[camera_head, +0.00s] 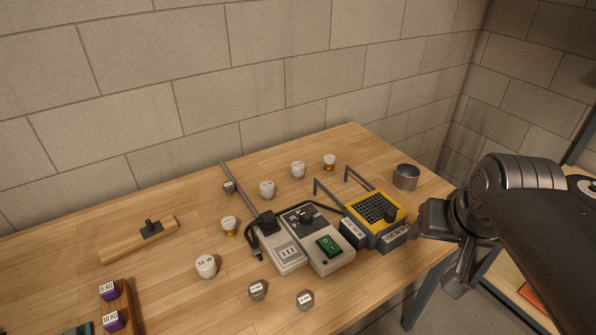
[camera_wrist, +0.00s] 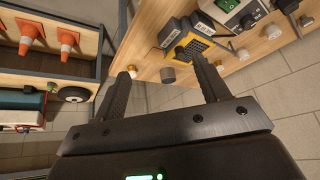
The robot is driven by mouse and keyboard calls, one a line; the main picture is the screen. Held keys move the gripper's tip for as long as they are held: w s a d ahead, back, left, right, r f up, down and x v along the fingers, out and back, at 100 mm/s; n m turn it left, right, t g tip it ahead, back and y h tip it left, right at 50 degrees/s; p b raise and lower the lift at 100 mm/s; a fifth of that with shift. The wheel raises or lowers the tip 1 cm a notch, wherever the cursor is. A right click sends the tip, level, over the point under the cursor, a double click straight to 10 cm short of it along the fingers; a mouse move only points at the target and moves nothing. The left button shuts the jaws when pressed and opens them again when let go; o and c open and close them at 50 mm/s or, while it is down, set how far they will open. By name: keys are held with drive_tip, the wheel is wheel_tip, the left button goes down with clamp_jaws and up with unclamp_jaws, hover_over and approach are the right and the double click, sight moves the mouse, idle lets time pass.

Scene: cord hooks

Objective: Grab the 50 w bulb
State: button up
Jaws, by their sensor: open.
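Several white bulbs stand on the wooden bench in the head view. The nearest large bulb (camera_head: 206,266) has a label that looks like "30 W". Other bulbs are a gold-based one (camera_head: 229,224), a white one (camera_head: 267,189), another white one (camera_head: 298,170) and a gold-based one at the back (camera_head: 329,162). Their labels are too small to read, so I cannot tell which is the 50 W bulb.
A yellow-topped grid device (camera_head: 376,207) with dark labelled blocks, a switch box (camera_head: 318,240) and a metal cup (camera_head: 406,177) stand near my gripper. Two small grey labelled pieces (camera_head: 257,291) (camera_head: 305,300) lie in front. Orange cones (camera_wrist: 67,42) stand on a shelf.

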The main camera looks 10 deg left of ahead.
drive_tip(key=w+a+r, duration=0.1)
drive_tip(key=w+a, duration=0.2)
drive_tip(key=w, duration=0.5)
drive_tip(key=w+a+r, duration=0.1)
drive_tip(key=w+a, duration=0.2)
drive_tip(key=w, duration=0.4)
drive_tip(key=n+y, duration=0.1)
drive_tip(key=n, duration=0.1)
hover_over(298, 165)
drive_tip(key=s, duration=0.4)
wheel_tip(298, 165, down, 18)
drive_tip(key=x, duration=0.4)
drive_tip(key=shift+d+f, duration=0.2)
drive_tip(key=shift+f, duration=0.15)
drive_tip(key=shift+x, duration=3.2)
drive_tip(key=shift+w+d, duration=0.1)
drive_tip(key=shift+d, duration=0.05)
drive_tip(key=shift+c, duration=0.2)
drive_tip(key=shift+r, duration=0.1)
drive_tip(key=c, duration=1.1)
